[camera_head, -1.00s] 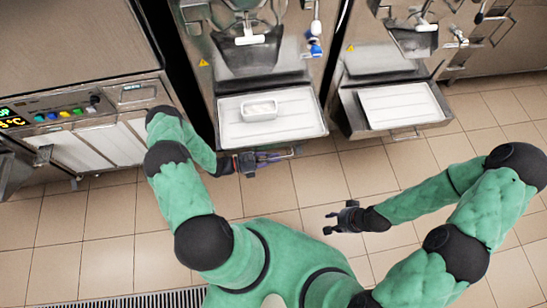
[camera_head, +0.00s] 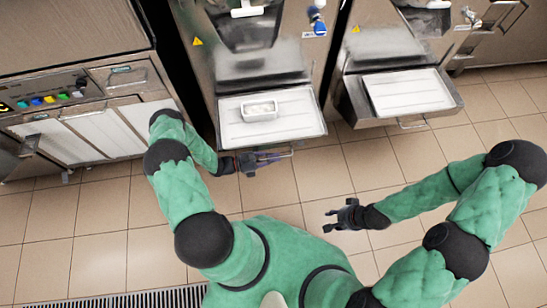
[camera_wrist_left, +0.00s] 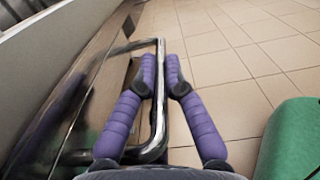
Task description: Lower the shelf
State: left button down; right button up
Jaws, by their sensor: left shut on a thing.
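The shelf (camera_head: 300,130) is a steel ledge with a white top, standing out from the front of the middle freezer (camera_head: 262,68). A small white tub (camera_head: 260,108) sits on it. A steel bar handle (camera_head: 292,153) runs along its front edge. My left gripper (camera_head: 268,158) is at this handle, below the front edge. In the left wrist view the handle (camera_wrist_left: 160,75) passes between the purple fingers of my left gripper (camera_wrist_left: 161,75), which are shut on it. My right gripper (camera_head: 332,221) is open and empty above the floor, to the right and away from the shelf.
A second freezer at right has a similar shelf (camera_head: 408,92) with its own handle (camera_head: 412,123). A machine with a lit control panel (camera_head: 45,98) stands at left. The tiled floor (camera_head: 100,215) in front is clear, with a drain grate (camera_head: 130,300) at the bottom.

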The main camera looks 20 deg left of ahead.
pick_arm(q)
jog(key=shift+f, duration=0.3)
jog(key=c, duration=1.3)
grip_release()
jog(key=v, duration=1.2)
jog(key=shift+s+r, duration=0.1)
